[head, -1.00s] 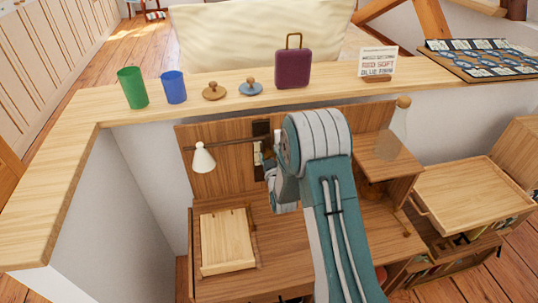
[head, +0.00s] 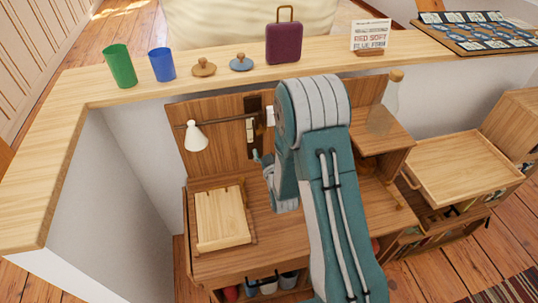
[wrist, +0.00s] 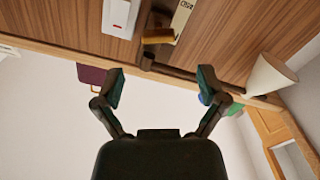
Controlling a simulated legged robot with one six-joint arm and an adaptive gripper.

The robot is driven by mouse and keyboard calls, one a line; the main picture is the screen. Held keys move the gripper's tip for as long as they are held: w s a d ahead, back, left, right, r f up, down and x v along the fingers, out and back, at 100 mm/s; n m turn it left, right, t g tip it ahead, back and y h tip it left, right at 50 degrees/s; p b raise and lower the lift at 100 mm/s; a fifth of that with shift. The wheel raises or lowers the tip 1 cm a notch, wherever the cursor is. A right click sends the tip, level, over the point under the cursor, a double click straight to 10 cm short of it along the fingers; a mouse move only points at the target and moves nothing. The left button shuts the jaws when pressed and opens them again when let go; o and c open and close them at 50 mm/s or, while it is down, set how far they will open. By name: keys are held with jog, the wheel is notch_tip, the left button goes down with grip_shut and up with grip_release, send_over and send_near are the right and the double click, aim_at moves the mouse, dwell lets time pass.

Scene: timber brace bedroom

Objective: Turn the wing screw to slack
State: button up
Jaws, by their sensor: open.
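A small brass-coloured piece (wrist: 158,37) shows in the wrist view beside a dark rod on the wooden back panel. It looks like the wing screw, but its wings cannot be made out. The dark rod (wrist: 195,78) runs from it towards a white cone lampshade (wrist: 270,76). In the head view the lampshade (head: 196,137) hangs left of a dark upright bracket (head: 253,120); the screw cannot be picked out there. My gripper (wrist: 160,86) is open and empty, its two fingers spread below the rod, apart from the brass piece. My arm mostly hides the gripper in the head view.
A white switch-like box (wrist: 121,17) is on the panel beside the brass piece. A ledge (head: 200,88) above holds a green cup (head: 119,66), a blue cup (head: 162,65), and a purple case (head: 284,43). A light wooden board (head: 222,218) lies on the desk below.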

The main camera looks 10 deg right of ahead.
jog(key=s, duration=0.4)
dwell(0.4)
jog(key=s+r+m+g, duration=0.1)
jog(key=s+r+g, duration=0.2)
jog(key=r, duration=0.4)
jog(key=s+r+m+g, duration=0.1)
jog(key=s+r+g, duration=0.15)
jog(key=r, duration=0.45)
jog(key=s+r+m+g, duration=0.1)
jog(key=s+r+g, duration=0.2)
jog(key=s, duration=0.8)
jog(key=s+r+m+g, duration=0.1)
jog(key=s+r+g, duration=0.3)
jog(key=s, duration=0.8)
jog(key=shift+m, duration=0.3)
